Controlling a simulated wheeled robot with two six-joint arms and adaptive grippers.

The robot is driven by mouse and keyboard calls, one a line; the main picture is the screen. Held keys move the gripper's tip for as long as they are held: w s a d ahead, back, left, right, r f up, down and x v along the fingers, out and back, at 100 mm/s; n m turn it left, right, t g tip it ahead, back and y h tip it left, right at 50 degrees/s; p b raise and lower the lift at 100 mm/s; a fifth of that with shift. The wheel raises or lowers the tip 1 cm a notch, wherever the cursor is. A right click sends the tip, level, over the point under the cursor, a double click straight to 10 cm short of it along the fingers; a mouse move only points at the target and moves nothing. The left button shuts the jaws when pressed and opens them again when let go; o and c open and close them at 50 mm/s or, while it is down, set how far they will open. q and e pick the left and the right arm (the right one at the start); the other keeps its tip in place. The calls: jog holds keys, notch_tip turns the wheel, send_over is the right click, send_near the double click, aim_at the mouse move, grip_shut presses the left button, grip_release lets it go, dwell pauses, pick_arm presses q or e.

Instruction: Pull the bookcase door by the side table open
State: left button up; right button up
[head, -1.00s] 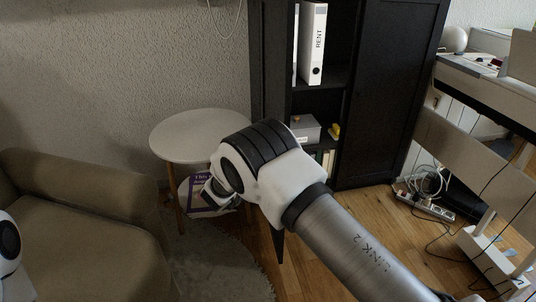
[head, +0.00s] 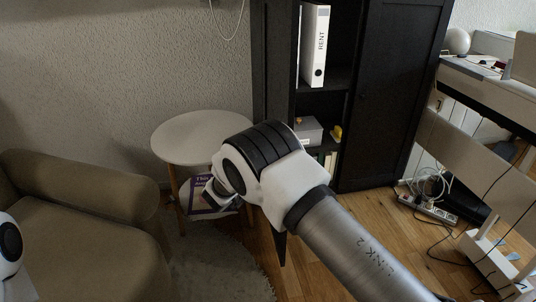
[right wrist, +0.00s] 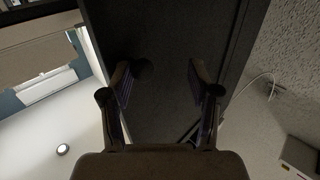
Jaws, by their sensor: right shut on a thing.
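The black bookcase's left door (head: 272,60), by the round white side table (head: 200,128), stands open, swung out from the shelves. My right arm reaches across in front of its lower part and hides it in the head view. In the right wrist view, the two fingers of my right gripper (right wrist: 160,78) stand on either side of the dark door panel (right wrist: 165,30), shut on the door. A dark round spot, perhaps the knob, shows by the left fingertip. The exact contact is too dark to see. My left gripper is out of view.
A beige sofa (head: 80,215) stands at the left, with a grey rug (head: 215,262) before it. The bookcase's right door (head: 388,90) is closed. A white binder (head: 314,45) and grey box (head: 309,130) sit on the shelves. A power strip (head: 428,207) and cables lie at right.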

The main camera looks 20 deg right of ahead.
notch_tip(320, 180, up, 10)
dwell(0.6)
